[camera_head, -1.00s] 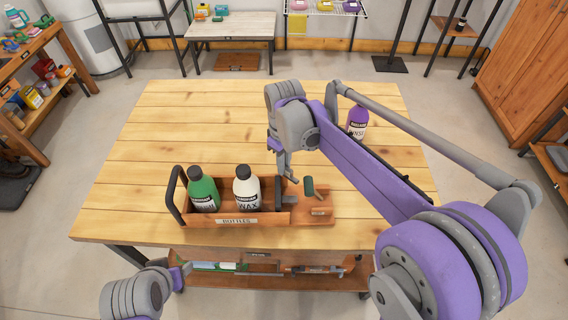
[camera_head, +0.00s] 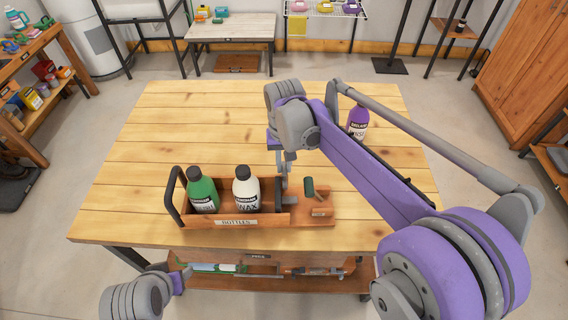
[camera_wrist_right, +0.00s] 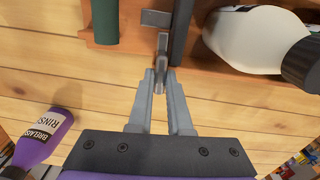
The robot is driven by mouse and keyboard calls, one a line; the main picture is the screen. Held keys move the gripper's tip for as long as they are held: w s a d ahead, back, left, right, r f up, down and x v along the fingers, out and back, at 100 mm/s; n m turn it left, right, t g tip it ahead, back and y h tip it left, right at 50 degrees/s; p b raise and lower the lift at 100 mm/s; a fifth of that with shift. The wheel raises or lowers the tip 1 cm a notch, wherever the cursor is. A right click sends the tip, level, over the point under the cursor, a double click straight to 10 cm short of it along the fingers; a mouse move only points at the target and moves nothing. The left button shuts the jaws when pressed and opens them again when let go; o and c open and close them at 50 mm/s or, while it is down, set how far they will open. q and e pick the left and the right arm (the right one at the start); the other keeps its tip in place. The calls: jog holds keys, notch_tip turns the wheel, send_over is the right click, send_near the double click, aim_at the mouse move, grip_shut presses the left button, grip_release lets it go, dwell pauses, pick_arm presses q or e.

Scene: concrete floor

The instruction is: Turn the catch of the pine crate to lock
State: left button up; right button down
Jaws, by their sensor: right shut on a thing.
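A green handle (camera_head: 309,187) stands upright on the wooden block right of the catch. A purple bottle (camera_head: 358,120) stands behind my right arm. The wooden table (camera_head: 180,120) is clear behind and left of the crate.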

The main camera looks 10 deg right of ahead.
aim_at(284, 166)
jog(key=shift+m, duration=0.4)
jog(key=c, duration=0.8)
grip_release()
jog(key=shift+c, duration=0.2)
notch_tip(284, 166, up, 11)
jog(key=shift+p, duration=0.3)
jog(key=shift+f, duration=0.1)
jog(key=s+d+f+n+t, duration=0.1)
jog(key=s+f+t, duration=0.1)
jog(key=s+f, duration=0.2)
jog(key=s+d+f+n+t, duration=0.1)
jog(key=s+d+f, duration=0.1)
jog(key=s+f, duration=0.3)
jog(key=s+d+f+n+t, duration=0.1)
jog(key=s+f, duration=0.4)
jog(key=s, duration=0.6)
jog(key=shift+s+d+f+t, duration=0.2)
jog(key=shift+d+t, duration=0.25)
jog(key=shift+t, duration=0.35)
